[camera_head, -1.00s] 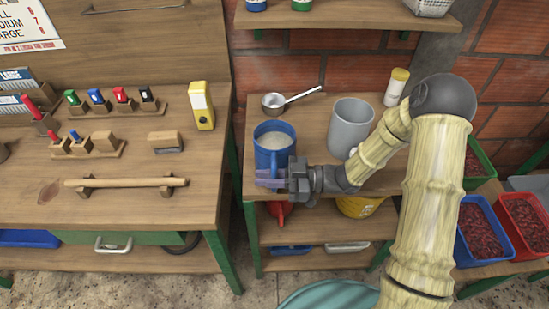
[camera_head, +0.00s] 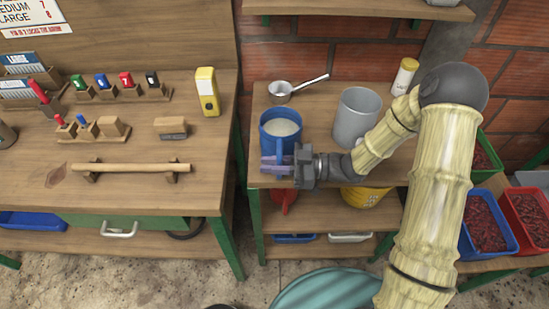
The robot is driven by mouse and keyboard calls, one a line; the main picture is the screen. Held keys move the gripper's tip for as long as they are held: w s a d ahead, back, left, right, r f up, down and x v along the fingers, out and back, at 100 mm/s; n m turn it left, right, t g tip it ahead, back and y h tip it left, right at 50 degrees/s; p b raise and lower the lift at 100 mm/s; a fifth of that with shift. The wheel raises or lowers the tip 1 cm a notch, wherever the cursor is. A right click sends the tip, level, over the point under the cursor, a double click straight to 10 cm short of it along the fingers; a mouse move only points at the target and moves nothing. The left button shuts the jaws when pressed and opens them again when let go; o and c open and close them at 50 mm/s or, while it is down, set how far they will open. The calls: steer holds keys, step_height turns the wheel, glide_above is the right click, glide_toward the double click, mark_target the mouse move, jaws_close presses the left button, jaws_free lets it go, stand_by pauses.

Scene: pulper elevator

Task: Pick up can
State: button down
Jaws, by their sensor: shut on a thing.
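A blue can (camera_head: 281,133) with a handle, filled with something whitish, is at the left front of the wooden table. A plain grey can (camera_head: 356,117) stands to its right, with nothing holding it. My gripper (camera_head: 275,165) comes in from the right at the front of the blue can and is shut on it. The fingers overlap the can's lower front and handle side, so the exact grip is hidden. I cannot tell whether the can's base touches the table.
A yellow-capped bottle (camera_head: 404,78) stands at the back right. The workbench (camera_head: 130,190) at left holds stamps and a yellow device (camera_head: 207,92).

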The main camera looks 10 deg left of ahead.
step_height(320, 180, up, 10)
steer(key=shift+f+p, duration=0.1)
steer(key=shift+p, duration=0.45)
steer(key=shift+s, duration=0.1)
stand_by(0.4)
